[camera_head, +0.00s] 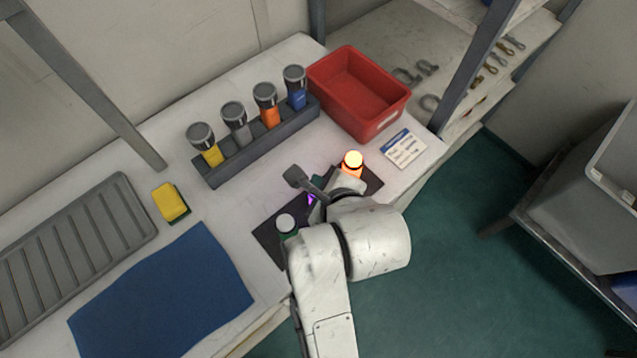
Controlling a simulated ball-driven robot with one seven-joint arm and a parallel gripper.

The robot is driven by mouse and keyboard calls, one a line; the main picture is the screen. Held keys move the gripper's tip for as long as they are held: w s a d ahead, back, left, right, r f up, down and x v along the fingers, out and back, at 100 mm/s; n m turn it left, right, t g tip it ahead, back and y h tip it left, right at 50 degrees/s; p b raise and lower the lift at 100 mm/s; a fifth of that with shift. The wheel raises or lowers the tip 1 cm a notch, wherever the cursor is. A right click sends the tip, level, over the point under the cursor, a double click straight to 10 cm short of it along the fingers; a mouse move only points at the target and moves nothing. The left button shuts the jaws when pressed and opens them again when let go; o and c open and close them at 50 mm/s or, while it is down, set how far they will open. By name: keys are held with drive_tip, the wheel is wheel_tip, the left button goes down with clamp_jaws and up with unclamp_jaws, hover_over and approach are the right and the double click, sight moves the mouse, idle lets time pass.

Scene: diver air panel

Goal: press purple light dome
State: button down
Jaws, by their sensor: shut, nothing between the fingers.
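A dark panel (267,232) lies near the table's front edge, partly covered by my arm. A small purple glow (311,199), the visible bit of the purple light dome, shows beside my gripper (321,206). Most of that dome is hidden. My gripper is shut and empty, over the middle of the panel; its fingertips are largely hidden by my wrist, so I cannot tell whether they touch the dome. A lit orange dome (352,162) stands at the panel's far right end. A dome with a white top and green base (286,223) stands at the near left end.
A dark rack (232,172) holding several flashlights stands behind the panel. A red bin (378,85) and a white label card (403,149) lie to the right. A yellow sponge (169,202), blue mat (165,297) and grey ribbed tray (75,245) lie left.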

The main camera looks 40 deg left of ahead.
idle(0.4)
drive_tip(key=shift+r+p, duration=0.55)
drive_tip(key=shift+p, duration=0.5)
drive_tip(key=shift+f, duration=0.1)
wheel_tip(320, 180, up, 2)
drive_tip(key=p, duration=0.2)
drive_tip(key=shift+p, duration=0.35)
drive_tip(key=shift+r, duration=2.05)
drive_tip(key=shift+a, duration=0.1)
